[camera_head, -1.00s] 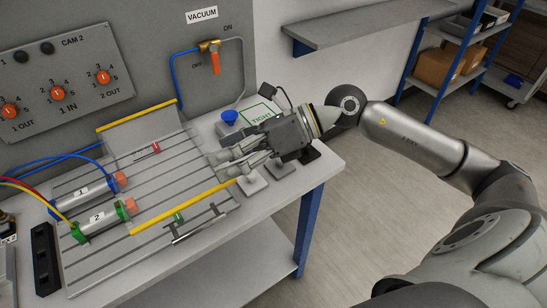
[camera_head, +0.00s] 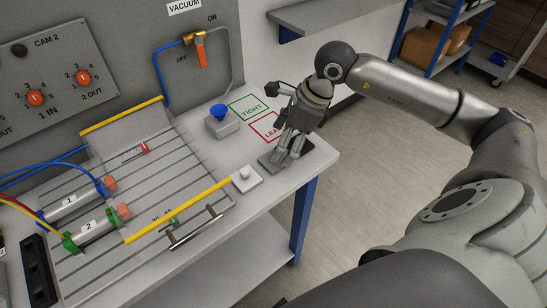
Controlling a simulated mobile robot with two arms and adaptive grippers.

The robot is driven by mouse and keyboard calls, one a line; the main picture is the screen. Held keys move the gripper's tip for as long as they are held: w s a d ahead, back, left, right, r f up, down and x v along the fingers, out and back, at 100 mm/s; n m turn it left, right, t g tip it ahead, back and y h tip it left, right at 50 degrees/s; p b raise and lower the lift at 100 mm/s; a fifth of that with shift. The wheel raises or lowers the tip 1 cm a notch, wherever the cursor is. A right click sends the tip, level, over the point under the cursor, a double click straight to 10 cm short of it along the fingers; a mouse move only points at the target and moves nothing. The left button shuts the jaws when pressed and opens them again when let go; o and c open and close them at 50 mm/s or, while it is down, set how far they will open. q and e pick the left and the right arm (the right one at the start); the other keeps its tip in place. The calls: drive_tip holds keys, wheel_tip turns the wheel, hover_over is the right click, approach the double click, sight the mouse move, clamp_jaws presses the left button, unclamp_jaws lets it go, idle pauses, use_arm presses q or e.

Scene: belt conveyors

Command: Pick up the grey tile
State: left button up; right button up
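The grey tile (camera_head: 270,161) lies flat near the right end of the bench, between a white tile and a black tile. My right gripper (camera_head: 287,153) points down over the grey tile, with its fingertips at the tile's right part. The fingers hide that part of the tile and any knob on it. I cannot tell whether the fingers are closed on it. My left gripper is not in view.
A white tile (camera_head: 246,181) with a knob lies left of the grey one; a black tile (camera_head: 302,145) lies right. Behind are the TIGHT card (camera_head: 249,107), the red-framed card (camera_head: 264,128) and a grey box with a blue cup (camera_head: 219,113). A slotted plate (camera_head: 180,190) fills the left.

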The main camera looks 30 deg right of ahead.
drive_tip(key=x, duration=0.2)
drive_tip(key=p+x, duration=0.1)
drive_tip(key=x, duration=0.2)
drive_tip(key=shift+a, duration=0.25)
drive_tip(key=shift+c, duration=0.3)
